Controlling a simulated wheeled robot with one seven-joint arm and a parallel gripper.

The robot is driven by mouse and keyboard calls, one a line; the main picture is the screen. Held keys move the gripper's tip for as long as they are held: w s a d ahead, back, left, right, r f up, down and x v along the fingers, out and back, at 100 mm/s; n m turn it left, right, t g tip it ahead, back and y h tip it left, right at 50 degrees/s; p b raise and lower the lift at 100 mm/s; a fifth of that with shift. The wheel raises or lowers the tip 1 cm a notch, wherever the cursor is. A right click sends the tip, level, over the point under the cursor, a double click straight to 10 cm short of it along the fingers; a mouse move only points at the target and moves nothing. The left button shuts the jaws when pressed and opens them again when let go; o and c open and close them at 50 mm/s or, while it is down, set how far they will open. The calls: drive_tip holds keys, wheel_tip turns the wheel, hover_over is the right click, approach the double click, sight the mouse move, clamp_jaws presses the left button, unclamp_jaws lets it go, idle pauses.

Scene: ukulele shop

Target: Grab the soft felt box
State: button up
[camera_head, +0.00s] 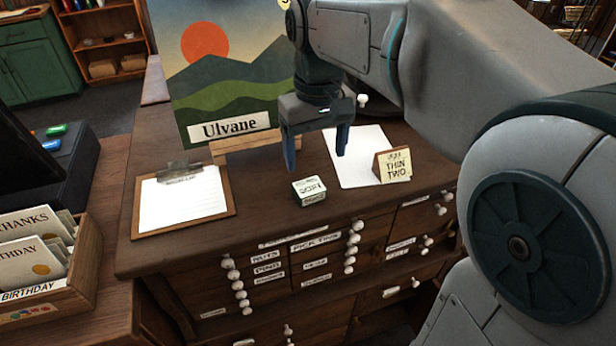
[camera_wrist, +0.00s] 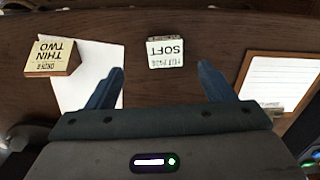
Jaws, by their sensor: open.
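The soft felt box (camera_head: 309,190) is a small pale box with dark lettering reading "SOFT". It sits on the dark wooden cabinet top, close to its front edge. In the wrist view the box (camera_wrist: 166,52) lies ahead of my fingertips, roughly midway between them in the picture. My gripper (camera_head: 316,160) is open and empty, with two blue fingers pointing down, above and behind the box. The gripper also shows in the wrist view (camera_wrist: 160,72), its fingers apart on either side of the box's line. Nothing hides the box.
A "THIN TWO" sign block (camera_head: 393,165) stands right of the box, by a white sheet (camera_head: 350,158). A clipboard (camera_head: 182,198) lies to the left. The "Ulvane" landscape picture (camera_head: 215,75) stands behind. Bare wood surrounds the box.

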sight(310, 188)
wheel_tip(310, 188, down, 3)
drive_tip(key=shift+f, duration=0.1)
drive_tip(key=shift+w+a+f, duration=0.1)
drive_tip(key=shift+a+f, duration=0.05)
drive_tip(key=shift+f, duration=0.75)
drive_tip(key=shift+w+a+f, duration=0.1)
drive_tip(key=shift+a+f, duration=0.05)
drive_tip(key=shift+f, duration=0.7)
drive_tip(key=shift+a+f, duration=0.15)
drive_tip(key=shift+f, duration=0.75)
drive_tip(key=c, duration=1)
